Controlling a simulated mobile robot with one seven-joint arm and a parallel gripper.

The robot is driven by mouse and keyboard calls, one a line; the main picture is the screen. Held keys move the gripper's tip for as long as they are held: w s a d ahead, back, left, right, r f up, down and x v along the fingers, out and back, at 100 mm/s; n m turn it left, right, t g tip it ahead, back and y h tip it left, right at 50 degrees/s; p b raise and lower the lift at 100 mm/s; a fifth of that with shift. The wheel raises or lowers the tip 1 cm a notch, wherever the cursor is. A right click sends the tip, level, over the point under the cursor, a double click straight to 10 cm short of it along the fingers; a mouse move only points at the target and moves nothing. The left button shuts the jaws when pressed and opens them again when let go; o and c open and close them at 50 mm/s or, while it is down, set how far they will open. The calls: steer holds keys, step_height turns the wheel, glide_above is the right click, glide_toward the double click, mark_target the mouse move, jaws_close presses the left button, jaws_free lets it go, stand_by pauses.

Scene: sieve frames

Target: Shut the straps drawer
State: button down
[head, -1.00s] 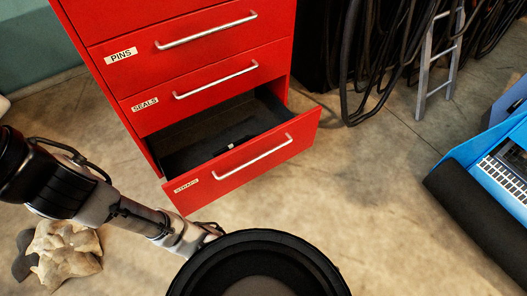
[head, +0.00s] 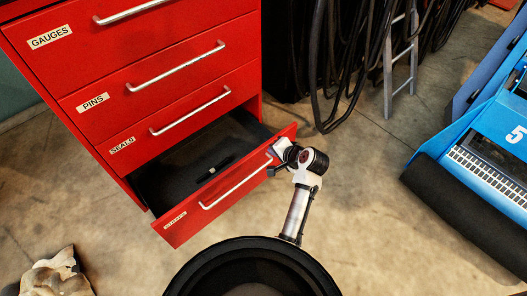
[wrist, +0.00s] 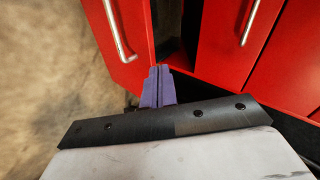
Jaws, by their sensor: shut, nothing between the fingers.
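The straps drawer (head: 232,190) is the lowest drawer of a red cabinet and stands pulled out; its label is blurred. Its front has a long silver handle (head: 236,186). Inside, the dark tray holds a small dark item (head: 213,168) with a light mark. My gripper (head: 276,160) is at the right end of the drawer front, near the handle's right end. In the wrist view its purple fingers (wrist: 158,72) are together and empty, close to the edge of a red front with a handle (wrist: 118,30). I cannot tell whether they touch it.
Above are the shut seals (head: 190,112), pins (head: 165,70) and gauges (head: 130,25) drawers. Dark hoses (head: 335,60) and a grey ladder (head: 400,70) stand behind to the right. A blue machine (head: 490,140) is at the far right.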

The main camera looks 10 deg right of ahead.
steer(key=s+d+f+m, duration=0.1)
steer(key=s+d+f, duration=0.2)
steer(key=s, duration=0.1)
steer(key=g, duration=0.1)
glide_toward(256, 156)
steer(key=shift+y, duration=0.3)
steer(key=f, duration=0.1)
steer(key=w+a+f, duration=0.1)
steer(key=f, duration=0.1)
steer(key=w+f, duration=0.1)
steer(key=shift+w+a+f, duration=0.15)
steer(key=shift+w, duration=0.05)
steer(key=shift+w+a, duration=0.4)
steer(key=shift+w, duration=0.2)
